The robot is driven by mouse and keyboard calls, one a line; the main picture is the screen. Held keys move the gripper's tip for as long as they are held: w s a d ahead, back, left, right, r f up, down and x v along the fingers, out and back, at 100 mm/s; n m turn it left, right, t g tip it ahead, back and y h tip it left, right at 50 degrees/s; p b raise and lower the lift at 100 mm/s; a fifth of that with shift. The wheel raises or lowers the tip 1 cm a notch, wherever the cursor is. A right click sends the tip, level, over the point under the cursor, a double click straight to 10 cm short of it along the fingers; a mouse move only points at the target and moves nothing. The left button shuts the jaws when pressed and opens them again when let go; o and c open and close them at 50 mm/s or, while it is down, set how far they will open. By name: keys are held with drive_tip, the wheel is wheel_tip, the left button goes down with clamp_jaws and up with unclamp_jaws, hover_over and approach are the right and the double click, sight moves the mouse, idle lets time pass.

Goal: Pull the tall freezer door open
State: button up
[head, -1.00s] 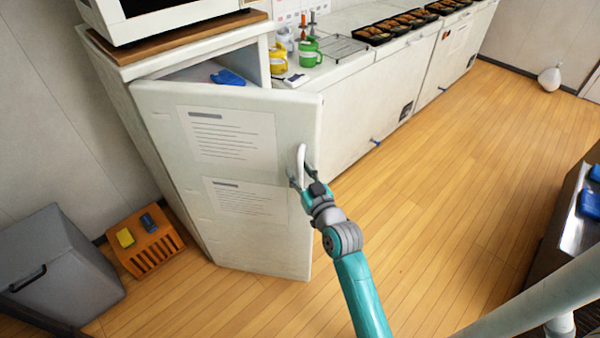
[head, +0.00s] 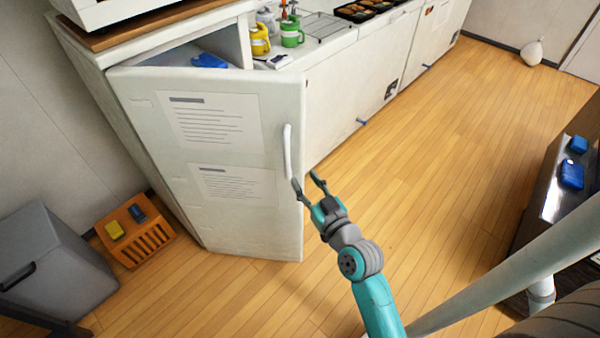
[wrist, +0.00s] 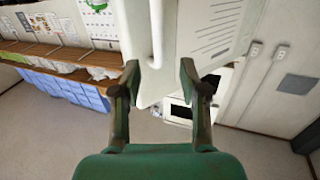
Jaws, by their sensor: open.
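The tall freezer door (head: 220,225) is white, with two printed sheets on it, and stands ajar, swung out from the white freezer body (head: 95,95). A blue item (head: 208,60) shows inside behind the door's top edge. The white vertical handle (head: 288,150) is near the door's right edge. My gripper (head: 308,180) is open and empty, just right of the handle's lower end and apart from it. In the wrist view the door (wrist: 205,35) and the handle (wrist: 156,35) lie beyond the open fingertips (wrist: 158,75).
An orange crate (head: 155,245) and a grey bin (head: 50,265) stand on the floor left of the door. A counter with cups and trays runs behind it. Wooden floor (head: 430,150) is clear to the right, up to a dark table (head: 550,190) with blue items.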

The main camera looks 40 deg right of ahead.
drive_tip(key=shift+s+a, duration=0.1)
drive_tip(key=shift+s, duration=0.35)
